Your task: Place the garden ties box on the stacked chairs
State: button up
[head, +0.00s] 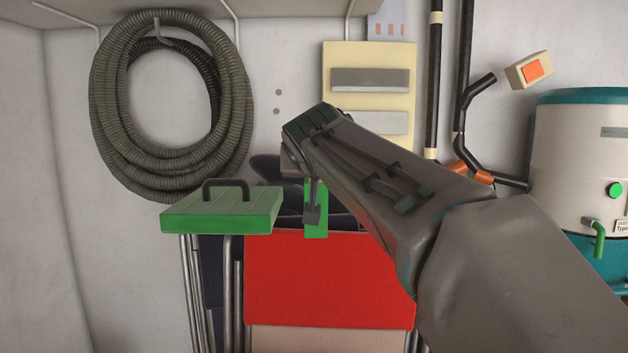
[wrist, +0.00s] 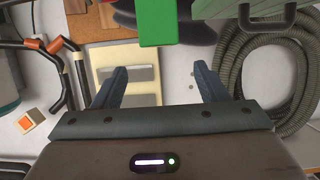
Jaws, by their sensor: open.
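A small plain green box (head: 323,222), which looks like the garden ties box, shows just above the red chair back, partly hidden by a finger of my gripper (head: 313,213). In the wrist view the green box (wrist: 158,22) lies beyond the fingertips, near the top edge, and is cut off there. My gripper (wrist: 160,82) is open, with nothing between its fingers. The stacked chairs (head: 330,280) have a red back and metal legs. What the box rests on is hidden.
A green case with a dark handle (head: 220,212) sits at the left of the chairs. A coiled hose (head: 105,100) hangs on the wall. A cream panel (head: 370,60), dark pipes (head: 435,80) and a white-and-teal boiler (head: 570,150) stand behind and right of my arm.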

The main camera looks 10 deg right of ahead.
jog(key=shift+s+a+r, duration=0.1)
jog(key=shift+s+r, duration=0.05)
jog(key=shift+s, duration=0.4)
jog(key=s+f+g+y, duration=0.1)
jog(key=s+f+g, duration=0.2)
jog(key=s+f, duration=0.5)
jog(key=s+d+f+n+g, duration=0.1)
jog(key=s+f+g, duration=0.3)
jog(key=s+f, duration=0.5)
jog(key=s+d+f+n+g+y, duration=0.1)
jog(key=s+f+g, duration=0.2)
jog(key=s+f, duration=0.6)
notch_tip(320, 180, down, 12)
jog(key=shift+f+g+y, duration=0.1)
jog(key=shift+g+y, duration=0.2)
jog(key=shift+g, duration=0.1)
jog(key=shift+s, duration=0.1)
jog(key=shift+c, duration=0.4)
